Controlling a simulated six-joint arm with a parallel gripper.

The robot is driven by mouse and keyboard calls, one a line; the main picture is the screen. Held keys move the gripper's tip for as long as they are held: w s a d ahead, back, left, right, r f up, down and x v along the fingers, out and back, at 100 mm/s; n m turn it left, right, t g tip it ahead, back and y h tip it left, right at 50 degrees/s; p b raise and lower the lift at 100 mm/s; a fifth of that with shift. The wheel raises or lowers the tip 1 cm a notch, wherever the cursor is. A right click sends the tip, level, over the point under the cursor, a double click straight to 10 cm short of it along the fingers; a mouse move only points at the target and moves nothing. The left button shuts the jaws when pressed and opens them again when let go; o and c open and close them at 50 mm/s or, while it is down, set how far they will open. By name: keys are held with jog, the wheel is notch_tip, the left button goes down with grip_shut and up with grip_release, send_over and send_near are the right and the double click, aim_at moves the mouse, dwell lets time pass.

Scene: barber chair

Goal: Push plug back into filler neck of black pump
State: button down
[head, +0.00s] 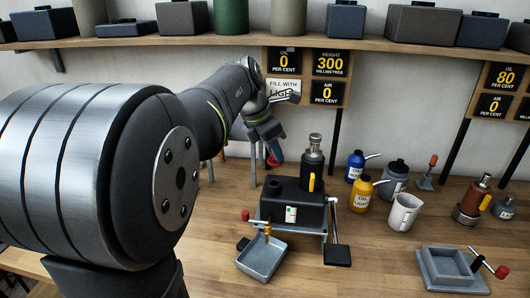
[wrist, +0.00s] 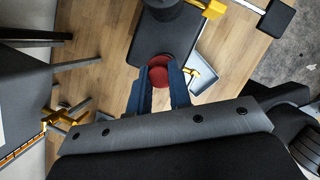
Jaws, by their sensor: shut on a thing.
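The black pump (head: 291,208) stands on a low stand on the wooden bench, with a dark upright cylinder on top. Its filler neck (head: 273,184) is a short dark ring on the left of its top. My gripper (head: 273,155) hangs above the neck, pointing down. Its blue fingers (wrist: 160,92) are shut on the red plug (wrist: 160,75), which shows as a round red top in the wrist view. In the head view the plug is a small red patch between the fingers. The plug appears above the neck, apart from it; the neck is hidden in the wrist view.
A grey tray (head: 263,259) lies in front of the pump, below a yellow tap. Oil cans (head: 356,166), a white jug (head: 403,213) and a brown pump (head: 474,197) stand to the right. Signs (head: 332,64) hang from the shelf behind.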

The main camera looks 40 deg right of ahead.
aim_at(270, 164)
jog(key=shift+f, duration=1.1)
notch_tip(270, 164, up, 2)
jog(key=shift+r, duration=0.25)
jog(key=shift+f, duration=3.2)
jog(key=shift+f, duration=0.15)
jog(key=c, duration=0.8)
grip_release()
jog(key=shift+o, duration=0.2)
jog(key=shift+r, duration=3.5)
